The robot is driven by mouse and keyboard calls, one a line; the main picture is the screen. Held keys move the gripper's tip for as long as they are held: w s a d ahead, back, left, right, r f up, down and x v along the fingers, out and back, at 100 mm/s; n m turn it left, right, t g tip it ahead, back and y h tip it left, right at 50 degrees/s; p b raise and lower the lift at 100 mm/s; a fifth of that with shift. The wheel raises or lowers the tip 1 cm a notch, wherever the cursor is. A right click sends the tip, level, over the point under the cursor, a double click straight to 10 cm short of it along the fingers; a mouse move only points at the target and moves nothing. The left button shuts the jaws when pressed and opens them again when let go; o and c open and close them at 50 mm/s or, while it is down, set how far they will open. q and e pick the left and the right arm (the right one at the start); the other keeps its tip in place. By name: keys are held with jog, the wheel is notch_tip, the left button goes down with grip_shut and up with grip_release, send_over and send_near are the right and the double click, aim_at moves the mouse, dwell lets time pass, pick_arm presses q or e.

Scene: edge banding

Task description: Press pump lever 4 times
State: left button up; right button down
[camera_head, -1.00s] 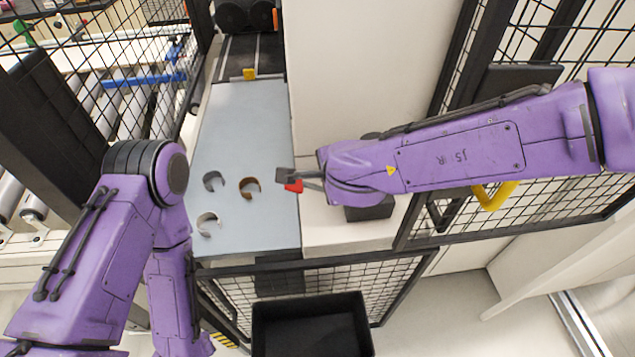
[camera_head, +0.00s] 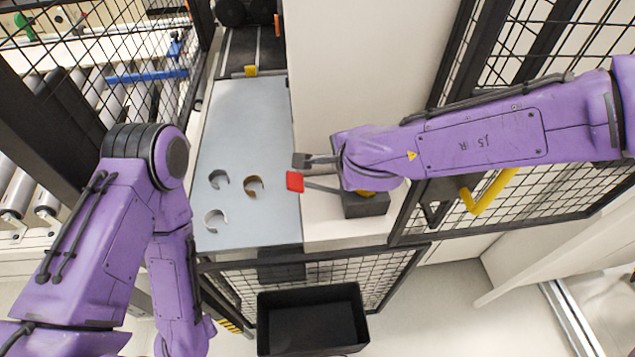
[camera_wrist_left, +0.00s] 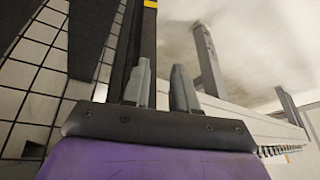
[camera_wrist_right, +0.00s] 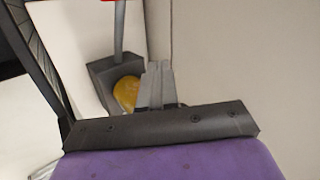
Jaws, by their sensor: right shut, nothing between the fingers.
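The pump lever has a red tip (camera_head: 294,181) and a thin grey arm, and it rises from a dark grey pump base (camera_head: 366,205) on the white ledge. In the right wrist view the grey lever arm (camera_wrist_right: 119,40) runs up from the base beside a round yellow part (camera_wrist_right: 126,92). My right gripper (camera_head: 302,160) is shut and empty, just beyond the red tip in the head view and seemingly apart from it. It also shows in the right wrist view (camera_wrist_right: 155,82). My left gripper (camera_wrist_left: 162,82) is open and empty; the head view does not show its fingers.
A grey-blue table (camera_head: 240,110) carries several curved band pieces, one brown (camera_head: 253,185). A black bin (camera_head: 313,318) stands below its near end. Black mesh fences (camera_head: 350,275) border the area, and a white ledge (camera_head: 340,232) lies beside the table.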

pick_arm(q)
grip_shut()
dwell(1.7)
